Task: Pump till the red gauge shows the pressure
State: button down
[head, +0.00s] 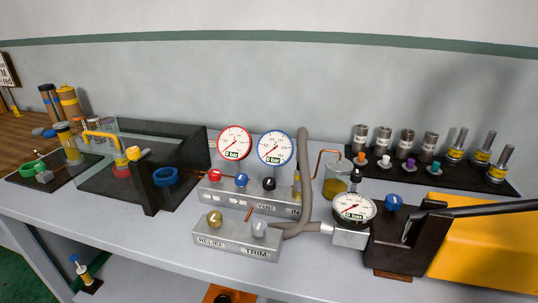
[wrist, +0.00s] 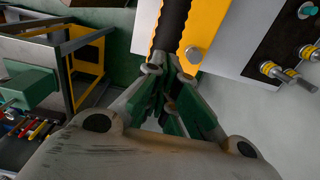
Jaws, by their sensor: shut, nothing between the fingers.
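The red gauge (head: 234,142) stands on the valve manifold (head: 250,198), its needle at the lower left and its label reading 0 bar. The blue-rimmed gauge (head: 275,148) beside it also reads 0 bar. The hand pump (head: 398,240) is at the right, with its own gauge (head: 354,208) reading 0 bar. Its long black lever (head: 480,210) runs out to the right edge. In the wrist view my gripper (wrist: 173,78) is shut and empty, its tips close to the end of the black handle (wrist: 172,25). I cannot tell whether they touch.
The manifold has a red knob (head: 215,175), a blue knob (head: 241,179) and a black vent knob (head: 268,183). A front block has relief (head: 215,219) and trim (head: 260,229) knobs. A yellow panel (head: 480,250) lies below the lever. A rack of fittings (head: 470,172) stands behind.

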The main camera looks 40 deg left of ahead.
jog(key=shift+w+d+f, duration=0.1)
jog(key=shift+d+f, duration=0.1)
jog(key=shift+f, duration=0.65)
jog(key=shift+w+d+f, duration=0.1)
jog(key=shift+d+f, duration=0.15)
jog(key=shift+f, duration=0.55)
jog(key=shift+w+d+f, duration=0.1)
jog(key=shift+d+f, duration=0.1)
jog(key=shift+f, duration=0.75)
jog(key=f, duration=0.2)
jog(key=d+f, duration=0.1)
jog(key=f, duration=0.1)
jog(key=shift+w+f, duration=0.1)
jog(key=shift+f, duration=0.05)
jog(key=shift+d+f, duration=0.2)
jog(key=shift+f, duration=2.15)
